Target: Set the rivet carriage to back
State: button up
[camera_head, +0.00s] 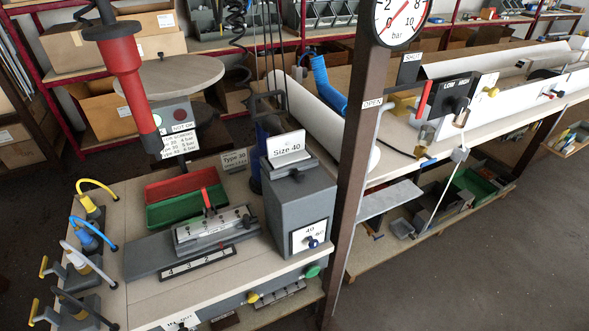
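A grey slotted block (213,230) with small white labels, which looks like the rivet carriage, sits on a dark grey base plate (150,262) on the workbench. A small red lever (207,200) stands up at the block's back edge. A black strip with white number labels (198,263) lies in front of the block. I cannot tell for sure which setting the carriage is at. My gripper is not in view.
A red bin and a green bin (180,210) lie behind the block. A grey box labelled Size 40 (299,205) stands right of it. A red cylindrical tool (125,75) hangs at upper left. A brown post (352,160) rises at right.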

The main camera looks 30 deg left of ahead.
aim_at(297, 168)
jog(key=k+j+u, duration=0.25)
jog(key=j, duration=0.35)
jog(key=j+u, duration=0.3)
jog(key=j, duration=0.3)
